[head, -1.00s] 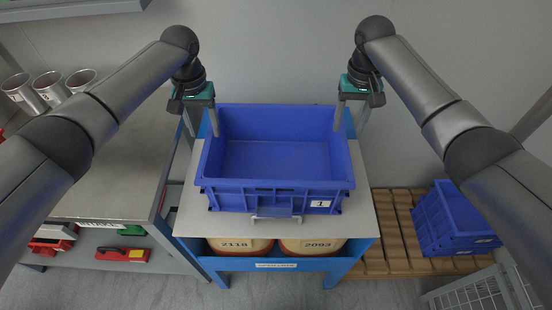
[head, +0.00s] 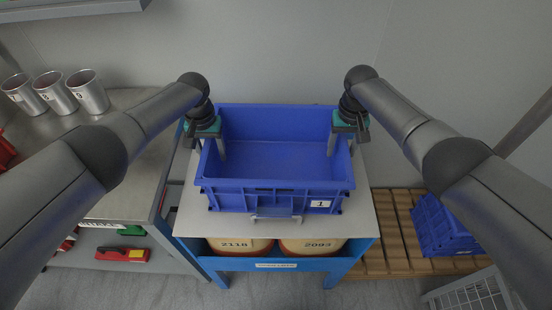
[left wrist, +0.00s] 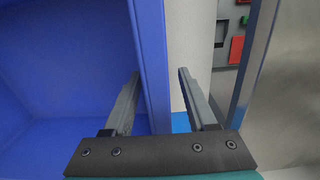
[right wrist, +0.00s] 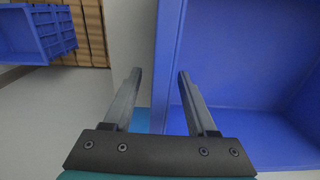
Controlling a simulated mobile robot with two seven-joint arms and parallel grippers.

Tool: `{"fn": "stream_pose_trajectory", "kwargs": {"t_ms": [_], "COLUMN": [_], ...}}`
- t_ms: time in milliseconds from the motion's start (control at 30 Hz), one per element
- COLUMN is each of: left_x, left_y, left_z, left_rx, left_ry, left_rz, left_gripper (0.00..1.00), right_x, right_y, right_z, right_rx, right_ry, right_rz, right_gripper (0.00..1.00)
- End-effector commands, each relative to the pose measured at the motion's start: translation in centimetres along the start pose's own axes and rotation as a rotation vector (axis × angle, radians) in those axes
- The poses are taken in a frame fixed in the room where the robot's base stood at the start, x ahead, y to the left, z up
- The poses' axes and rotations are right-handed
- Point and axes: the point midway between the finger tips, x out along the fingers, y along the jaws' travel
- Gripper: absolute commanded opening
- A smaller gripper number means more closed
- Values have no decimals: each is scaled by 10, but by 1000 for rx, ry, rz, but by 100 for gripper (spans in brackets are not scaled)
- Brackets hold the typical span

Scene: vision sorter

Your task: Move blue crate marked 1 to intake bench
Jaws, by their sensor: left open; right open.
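The blue crate marked 1 (head: 275,200) sits upright and empty on a blue-framed stand with a pale top (head: 188,222) in the head view. My left gripper (head: 212,152) is open at the crate's left wall. In the left wrist view its fingers (left wrist: 157,74) straddle that wall, one inside and one outside. My right gripper (head: 343,150) is open at the right wall. In the right wrist view its fingers (right wrist: 160,72) straddle that wall the same way. A metal-topped bench (head: 130,185) stands at left; its label is too small to read.
Several metal cups (head: 88,92) stand on the left bench, with a red tool case (head: 122,254) on its lower shelf. Under the stand are containers marked 2118 (head: 235,245) and 2093 (head: 317,245). Another blue crate (head: 440,228) sits on a wooden pallet (head: 392,220) at right.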

Motion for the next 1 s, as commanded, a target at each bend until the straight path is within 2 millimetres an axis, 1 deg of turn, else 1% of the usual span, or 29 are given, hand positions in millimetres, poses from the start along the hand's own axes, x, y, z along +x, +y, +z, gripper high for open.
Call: {"fn": "stream_pose_trajectory", "kwargs": {"t_ms": [133, 633, 667, 1000], "left_x": [0, 0, 0, 0], "left_y": [0, 0, 0, -1], "left_z": [0, 0, 0, 0], "left_rx": [0, -1, -1, -1], "left_ry": [0, 0, 0, 0], "left_rz": [0, -1, -1, -1], "left_gripper": [57, 1, 0, 0], "right_x": [0, 0, 0, 0], "right_y": [0, 0, 0, 0], "right_z": [0, 0, 0, 0], "right_rx": [0, 0, 0, 1], "right_ry": [0, 0, 0, 0], "right_rz": [0, 0, 0, 1], "right_gripper": [57, 1, 0, 0]}}
